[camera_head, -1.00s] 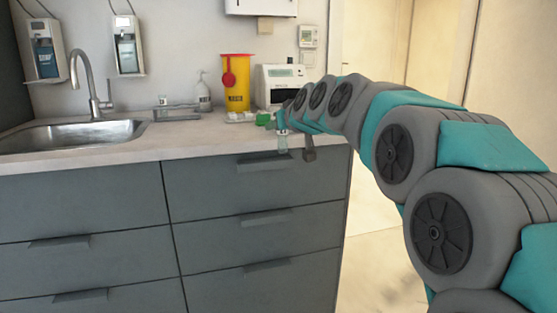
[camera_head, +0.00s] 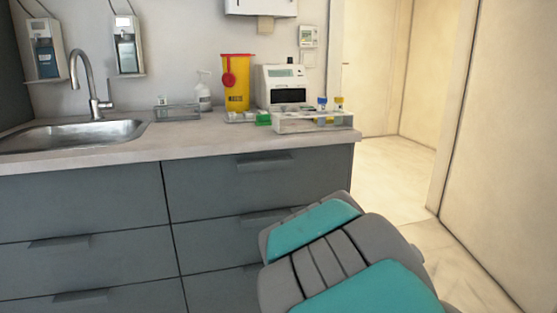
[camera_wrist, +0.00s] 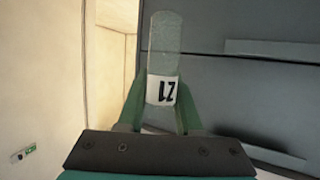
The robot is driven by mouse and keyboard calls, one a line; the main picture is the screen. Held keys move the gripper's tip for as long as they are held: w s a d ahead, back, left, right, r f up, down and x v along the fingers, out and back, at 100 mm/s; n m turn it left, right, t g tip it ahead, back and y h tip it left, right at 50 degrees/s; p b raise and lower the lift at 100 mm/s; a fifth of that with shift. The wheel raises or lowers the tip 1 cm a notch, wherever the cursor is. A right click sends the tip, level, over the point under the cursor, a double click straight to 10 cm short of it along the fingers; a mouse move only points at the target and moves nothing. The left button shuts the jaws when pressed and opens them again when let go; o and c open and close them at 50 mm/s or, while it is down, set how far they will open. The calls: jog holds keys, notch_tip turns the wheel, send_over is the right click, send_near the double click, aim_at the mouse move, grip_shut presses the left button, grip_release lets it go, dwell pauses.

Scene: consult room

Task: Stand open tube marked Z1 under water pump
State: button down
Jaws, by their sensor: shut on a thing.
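A clear tube (camera_wrist: 163,45) with a white label marked Z1 (camera_wrist: 161,89) is in the wrist view, its label upside down in the picture. No cap shows on its visible end. My gripper (camera_wrist: 160,92) is shut on it, with the green fingers on either side of the label. In the head view only my arm shows; the gripper and tube are out of sight. A curved tap (camera_head: 88,80) stands over the sink (camera_head: 70,134), and two wall dispensers (camera_head: 45,55) (camera_head: 127,50) hang above the counter.
The counter (camera_head: 200,138) holds a clear rack (camera_head: 290,125) with blue- and yellow-capped tubes, a white device (camera_head: 283,72), a yellow bin (camera_head: 236,92), a spray bottle (camera_head: 204,95) and a low glass tray (camera_head: 177,112). The front middle of the counter is clear. Drawers (camera_head: 250,195) lie below.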

jog(key=f, duration=0.1)
jog(key=d+f, duration=0.1)
jog(key=f, duration=0.1)
jog(key=shift+s+d+m+h, duration=0.2)
jog(key=shift+d+m+h, duration=0.05)
jog(key=shift+m+h, duration=0.15)
jog(key=shift+d, duration=0.1)
